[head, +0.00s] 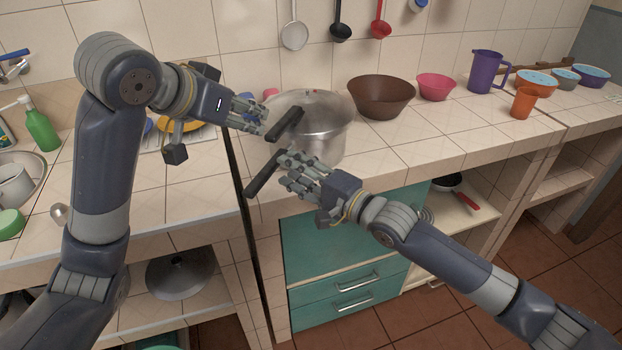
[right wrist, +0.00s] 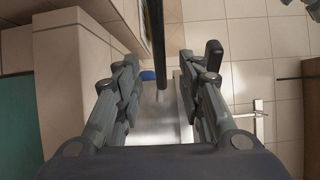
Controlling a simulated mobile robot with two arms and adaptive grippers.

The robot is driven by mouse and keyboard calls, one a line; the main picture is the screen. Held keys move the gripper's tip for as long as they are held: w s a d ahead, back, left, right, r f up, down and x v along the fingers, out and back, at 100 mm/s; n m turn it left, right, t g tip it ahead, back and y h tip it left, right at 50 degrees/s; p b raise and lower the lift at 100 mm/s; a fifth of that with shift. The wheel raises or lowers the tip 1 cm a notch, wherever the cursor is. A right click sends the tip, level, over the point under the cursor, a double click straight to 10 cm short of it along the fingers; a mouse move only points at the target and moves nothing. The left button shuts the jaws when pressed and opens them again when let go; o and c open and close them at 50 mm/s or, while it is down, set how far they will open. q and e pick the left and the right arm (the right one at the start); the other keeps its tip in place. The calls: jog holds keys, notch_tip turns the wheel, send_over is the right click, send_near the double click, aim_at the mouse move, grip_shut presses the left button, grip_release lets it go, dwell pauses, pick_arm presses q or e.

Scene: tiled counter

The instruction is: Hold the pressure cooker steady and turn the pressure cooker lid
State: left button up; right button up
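The silver pressure cooker (head: 330,139) stands upright on the counter near its front edge, its lid (head: 305,103) on top. A short black handle (head: 287,123) lies at lid height, and a longer black handle (head: 262,174) sticks out lower, past the counter edge. My left gripper (head: 264,118) is open beside the upper handle, fingers apart. My right gripper (head: 284,164) is open near the lower handle. In the right wrist view a dark bar (right wrist: 156,40) runs between its spread fingers (right wrist: 165,75), with gaps on both sides. The cooker's far side is hidden.
A brown bowl (head: 382,97), a pink bowl (head: 436,88) and a purple jug (head: 485,72) stand right of the cooker. A green bottle (head: 41,130) is at the left. Ladles hang on the wall. The front counter strip at right is clear.

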jog(key=shift+x, duration=2.55)
grip_shut()
pick_arm(q)
jog(key=shift+w+d, duration=0.1)
jog(key=shift+w, duration=0.05)
grip_shut()
jog(key=w+r+n+g+y, duration=0.1)
jog(key=w+n+g+y, duration=0.25)
jog(key=w, duration=0.65)
notch_tip(320, 180, down, 10)
jog(key=shift+d+r+g, duration=0.15)
jog(key=shift+d+g, duration=0.2)
pick_arm(e)
jog(key=shift+f, duration=0.1)
